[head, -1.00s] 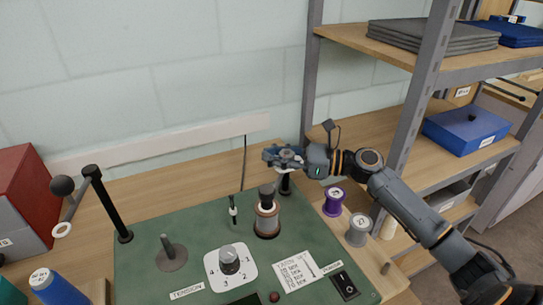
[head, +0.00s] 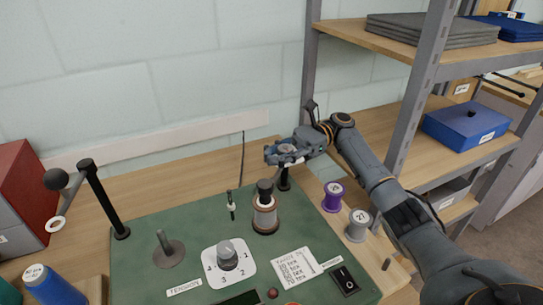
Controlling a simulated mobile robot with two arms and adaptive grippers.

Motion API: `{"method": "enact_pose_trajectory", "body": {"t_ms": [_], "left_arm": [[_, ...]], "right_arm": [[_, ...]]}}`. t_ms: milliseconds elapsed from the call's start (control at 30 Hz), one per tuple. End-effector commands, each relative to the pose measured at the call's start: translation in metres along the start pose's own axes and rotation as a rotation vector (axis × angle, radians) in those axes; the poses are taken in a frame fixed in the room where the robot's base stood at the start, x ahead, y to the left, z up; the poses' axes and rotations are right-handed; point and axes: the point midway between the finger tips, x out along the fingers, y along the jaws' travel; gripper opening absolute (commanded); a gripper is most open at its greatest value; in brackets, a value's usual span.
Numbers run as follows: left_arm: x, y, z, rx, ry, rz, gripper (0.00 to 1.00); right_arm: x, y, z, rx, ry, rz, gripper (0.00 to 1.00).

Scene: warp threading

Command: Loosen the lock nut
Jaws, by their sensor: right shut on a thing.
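My right gripper (head: 280,155) is at the top of a short black post (head: 284,181) at the back right of the green panel. It is shut on a small grey round part (head: 287,149) there, which looks like the lock nut. The fingers cover most of it, so its thread and any gap under it are hidden. My right arm reaches in from the lower right, with the wrist on the far right side of the post. My left gripper is out of view.
The green panel (head: 140,260) carries a wound bobbin (head: 265,215), a tension dial (head: 227,255) and a taller black post (head: 105,200) with a ball-ended arm. Purple (head: 332,197) and grey (head: 357,226) spools stand right, near the shelf upright (head: 415,100).

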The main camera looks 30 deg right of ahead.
Motion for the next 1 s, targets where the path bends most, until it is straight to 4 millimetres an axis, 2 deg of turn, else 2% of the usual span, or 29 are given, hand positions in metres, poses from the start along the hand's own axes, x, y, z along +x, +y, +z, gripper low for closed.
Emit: {"method": "enact_pose_trajectory", "body": {"t_ms": [233,733,767,800,1000], "left_arm": [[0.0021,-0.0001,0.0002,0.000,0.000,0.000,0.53],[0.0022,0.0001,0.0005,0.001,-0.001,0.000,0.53],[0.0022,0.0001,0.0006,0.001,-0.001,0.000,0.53],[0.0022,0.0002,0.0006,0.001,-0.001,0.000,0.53],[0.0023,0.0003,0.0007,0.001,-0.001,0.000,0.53]], "right_arm": [[-0.0004,0.0019,0.0001,0.001,0.000,0.067,0.00],[-0.0005,0.0028,0.0001,0.001,0.001,0.081,0.00],[-0.0005,0.0028,0.0000,0.001,0.001,0.081,0.27],[-0.0004,0.0028,0.0000,0.001,0.001,0.081,0.35],[-0.0003,0.0028,-0.0001,0.001,0.001,0.081,0.38]]}}
